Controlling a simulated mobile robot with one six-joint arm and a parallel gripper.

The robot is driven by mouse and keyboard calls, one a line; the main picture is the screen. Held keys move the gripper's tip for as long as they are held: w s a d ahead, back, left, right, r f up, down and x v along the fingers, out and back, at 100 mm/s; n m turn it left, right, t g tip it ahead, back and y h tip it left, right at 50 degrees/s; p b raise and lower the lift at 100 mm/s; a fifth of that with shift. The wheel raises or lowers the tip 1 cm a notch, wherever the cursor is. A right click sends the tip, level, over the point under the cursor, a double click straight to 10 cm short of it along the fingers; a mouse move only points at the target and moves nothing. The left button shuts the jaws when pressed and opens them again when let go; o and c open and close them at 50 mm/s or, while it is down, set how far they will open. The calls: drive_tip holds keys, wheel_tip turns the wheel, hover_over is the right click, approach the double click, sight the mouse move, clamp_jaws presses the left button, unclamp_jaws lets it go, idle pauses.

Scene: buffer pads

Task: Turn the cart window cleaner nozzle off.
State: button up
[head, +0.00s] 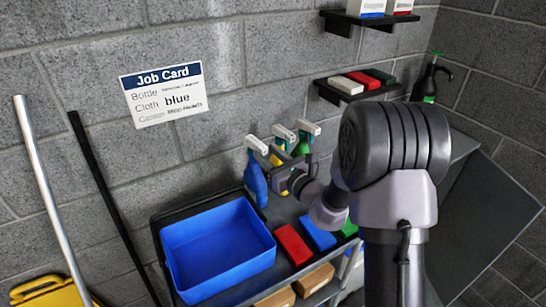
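Three spray bottles with white trigger heads stand at the back of the cart (287,206): a blue one (256,183), a yellow one (276,158) and a green one (301,147). I cannot read which is the window cleaner, and the nozzle settings are too small to tell. My gripper (268,172) is beside the blue bottle, in front of the yellow and green ones, and partly hides them. Its fingers are small and dark, so I cannot tell whether they are open or touch a bottle.
A blue tub (215,249) sits on the cart's left. Red (293,244) and blue (318,233) blocks lie right of it. A job card (164,94) reads "Cloth blue". Wall shelves (356,91) hold blocks and boxes. Poles lean left.

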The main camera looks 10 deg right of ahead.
drive_tip(key=c, duration=0.7)
drive_tip(key=shift+f+n+b, duration=0.15)
drive_tip(key=shift+n+b, duration=0.15)
drive_tip(key=shift+b, duration=0.15)
drive_tip(key=shift+n+b, duration=4.5)
drive_tip(key=shift+b, duration=0.45)
drive_tip(key=shift+n+b, duration=1.2)
drive_tip(key=shift+b, duration=0.45)
drive_tip(key=n, duration=0.6)
drive_tip(key=shift+n, duration=0.4)
drive_tip(key=o, duration=0.7)
